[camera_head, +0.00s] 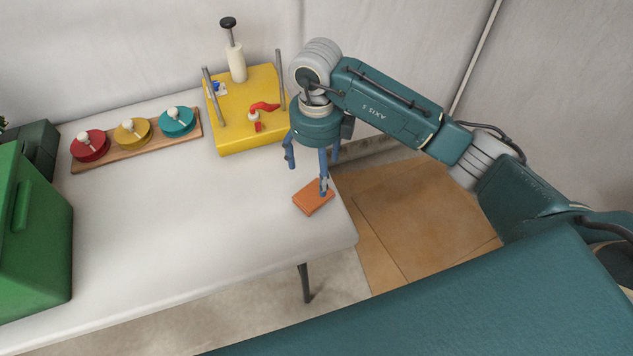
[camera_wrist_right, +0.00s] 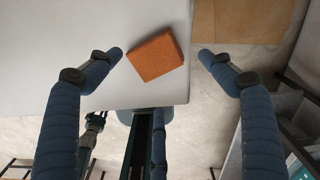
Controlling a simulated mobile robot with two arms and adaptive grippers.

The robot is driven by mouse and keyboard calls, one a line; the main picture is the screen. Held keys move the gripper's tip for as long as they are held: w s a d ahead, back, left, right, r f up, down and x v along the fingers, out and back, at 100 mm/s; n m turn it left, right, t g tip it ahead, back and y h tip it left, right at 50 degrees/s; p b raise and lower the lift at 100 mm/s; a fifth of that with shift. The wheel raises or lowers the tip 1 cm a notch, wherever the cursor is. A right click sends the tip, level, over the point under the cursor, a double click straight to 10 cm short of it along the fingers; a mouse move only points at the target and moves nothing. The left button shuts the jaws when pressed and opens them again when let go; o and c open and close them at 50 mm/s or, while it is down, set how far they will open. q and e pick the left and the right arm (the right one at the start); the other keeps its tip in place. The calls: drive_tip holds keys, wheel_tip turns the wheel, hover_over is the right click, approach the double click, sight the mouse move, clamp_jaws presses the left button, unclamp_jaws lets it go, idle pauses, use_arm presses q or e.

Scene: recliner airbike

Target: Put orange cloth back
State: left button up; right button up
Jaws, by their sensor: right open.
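The orange cloth (camera_head: 309,199) is a small folded block lying flat on the white table (camera_head: 220,240), close to its right edge. It also shows in the right wrist view (camera_wrist_right: 155,57). My right gripper (camera_head: 312,172) is above the cloth with its blue fingers pointing down, and one finger overlaps the cloth in the head view. In the right wrist view the two fingertips (camera_wrist_right: 163,57) are spread wide, with the cloth between them and nearer the left one. The gripper is open and holds nothing. My left gripper is not in view.
A yellow box (camera_head: 232,135) with metal posts, a red handle and a black-knobbed lever stands behind the gripper. A wooden board (camera_head: 155,150) with red, yellow and teal discs lies at the back left. A green case (camera_head: 35,240) stands far left. The table's middle is clear.

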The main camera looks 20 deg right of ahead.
drive_tip(key=shift+r, duration=1.85)
